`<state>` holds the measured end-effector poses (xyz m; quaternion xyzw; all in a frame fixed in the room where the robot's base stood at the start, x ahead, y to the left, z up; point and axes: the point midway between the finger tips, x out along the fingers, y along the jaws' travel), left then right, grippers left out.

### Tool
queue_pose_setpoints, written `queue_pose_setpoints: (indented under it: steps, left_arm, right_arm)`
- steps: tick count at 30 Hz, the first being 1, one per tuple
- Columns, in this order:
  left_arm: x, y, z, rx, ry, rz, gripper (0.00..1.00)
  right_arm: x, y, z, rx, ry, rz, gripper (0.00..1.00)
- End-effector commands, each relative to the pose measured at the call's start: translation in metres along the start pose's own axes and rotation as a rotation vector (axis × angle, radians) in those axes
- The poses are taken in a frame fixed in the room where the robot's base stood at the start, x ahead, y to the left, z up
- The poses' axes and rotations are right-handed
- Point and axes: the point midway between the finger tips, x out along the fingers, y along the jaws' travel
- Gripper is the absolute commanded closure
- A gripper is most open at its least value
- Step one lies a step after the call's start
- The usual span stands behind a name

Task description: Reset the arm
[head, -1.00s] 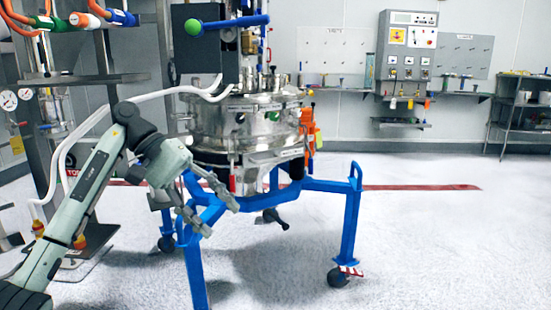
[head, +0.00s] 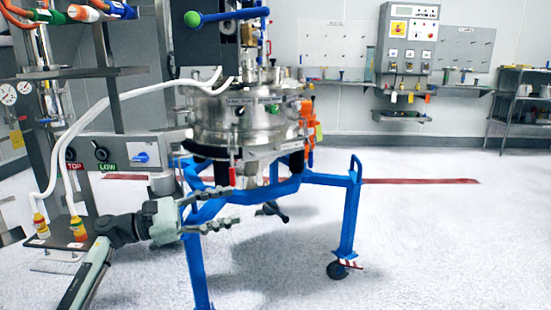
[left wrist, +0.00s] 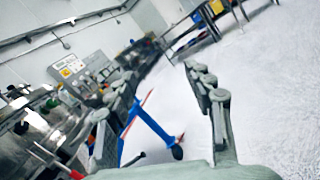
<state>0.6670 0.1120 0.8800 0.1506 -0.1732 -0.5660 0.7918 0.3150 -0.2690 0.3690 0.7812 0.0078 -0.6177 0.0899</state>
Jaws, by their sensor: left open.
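My left gripper (head: 236,206) is in the lower left of the head view, pointing right, in front of the blue frame (head: 348,215) of the sifter. Its two fingers are apart with nothing between them. In the left wrist view the open fingers (left wrist: 165,100) frame bare floor and a blue leg. The steel powder sifter (head: 245,125) stands upright behind the gripper. My right gripper is in neither view.
A control box (head: 122,152) with knobs stands left of the sifter, above the arm. White hoses (head: 100,110) run from the sifter to the left. The floor at right is clear. A wall panel (head: 408,50) and shelf rack (head: 520,105) are at the back.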

Motion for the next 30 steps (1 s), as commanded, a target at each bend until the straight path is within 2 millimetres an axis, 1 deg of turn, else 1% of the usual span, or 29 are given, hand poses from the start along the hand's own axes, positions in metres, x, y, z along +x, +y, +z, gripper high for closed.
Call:
queue_pose_setpoints:
  steps: [1, 2, 3, 5, 6, 8, 9, 11, 12, 14, 15, 17, 18, 19, 21, 23, 24, 26, 28, 29, 30]
  left_arm:
    - [-0.002, 0.029, 0.009, -0.109, -0.042, 0.123, 0.48]
    - [-0.006, 0.049, 0.013, -0.192, -0.077, 0.205, 0.48]
    - [-0.014, 0.077, 0.018, -0.31, -0.131, 0.316, 0.48]
    - [-0.032, 0.115, 0.022, -0.498, -0.226, 0.477, 0.48]
    - [-0.047, 0.139, 0.021, -0.628, -0.298, 0.581, 0.48]
    - [-0.074, 0.17, 0.014, -0.826, -0.418, 0.726, 0.48]
    - [-0.093, 0.187, 0.006, -0.96, -0.505, 0.82, 0.48]
    - [-0.124, 0.207, -0.011, -1.161, -0.645, 0.953, 0.48]
    - [-0.145, 0.215, -0.026, -1.294, -0.745, 1.04, 0.48]
    - [-0.174, 0.221, -0.051, -1.486, -0.9, 1.163, 0.48]
    - [-0.192, 0.22, -0.07, -1.604, -1.004, 1.241, 0.48]
    - [-0.213, 0.213, -0.096, -1.762, -1.155, 1.347, 0.48]
    - [-0.225, 0.206, -0.112, -1.851, -1.248, 1.413, 0.48]
    - [-0.232, 0.2, -0.124, -1.912, -1.316, 1.46, 0.48]
    - [-0.245, 0.182, -0.148, -2.033, -1.467, 1.564, 0.48]
    - [-0.253, 0.165, -0.166, -2.117, -1.588, 1.652, 0.48]
    - [-0.257, 0.153, -0.177, 2.054, 1.582, -1.623, 0.48]
    - [-0.262, 0.133, -0.192, 1.92, 1.54, -1.556, 0.48]
    - [-0.265, 0.109, -0.206, 1.767, 1.491, -1.485, 0.48]
    - [-0.265, 0.095, -0.215, 1.734, 1.467, -1.483, 0.48]
    - [-0.265, 0.077, -0.227, 1.736, 1.445, -1.501, 0.48]
  right_arm:
    - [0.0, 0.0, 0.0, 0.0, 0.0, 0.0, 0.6]
    - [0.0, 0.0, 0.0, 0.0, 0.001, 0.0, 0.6]
    - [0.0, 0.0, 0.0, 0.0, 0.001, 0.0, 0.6]
    - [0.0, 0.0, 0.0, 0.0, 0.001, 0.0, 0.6]
    - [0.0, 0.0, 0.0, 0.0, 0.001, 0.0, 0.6]
    - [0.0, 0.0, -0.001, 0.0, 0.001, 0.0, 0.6]
    - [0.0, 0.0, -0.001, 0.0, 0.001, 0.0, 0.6]
    - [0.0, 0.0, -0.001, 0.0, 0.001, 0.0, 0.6]
    - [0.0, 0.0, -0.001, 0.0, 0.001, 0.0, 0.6]
    - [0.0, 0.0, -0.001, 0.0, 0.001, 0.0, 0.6]
    - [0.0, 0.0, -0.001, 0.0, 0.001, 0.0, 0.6]
    - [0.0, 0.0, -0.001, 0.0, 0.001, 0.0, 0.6]
    - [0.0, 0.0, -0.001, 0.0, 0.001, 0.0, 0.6]
    - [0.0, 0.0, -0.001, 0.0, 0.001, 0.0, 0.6]
    - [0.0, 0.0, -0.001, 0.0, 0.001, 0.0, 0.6]
    - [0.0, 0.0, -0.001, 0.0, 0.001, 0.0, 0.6]
    - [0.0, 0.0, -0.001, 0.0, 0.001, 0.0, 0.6]
    - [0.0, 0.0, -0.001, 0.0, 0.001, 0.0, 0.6]
    - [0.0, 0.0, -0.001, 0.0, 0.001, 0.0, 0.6]
    - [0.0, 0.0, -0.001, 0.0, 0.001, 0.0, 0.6]
    - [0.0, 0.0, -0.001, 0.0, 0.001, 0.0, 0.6]
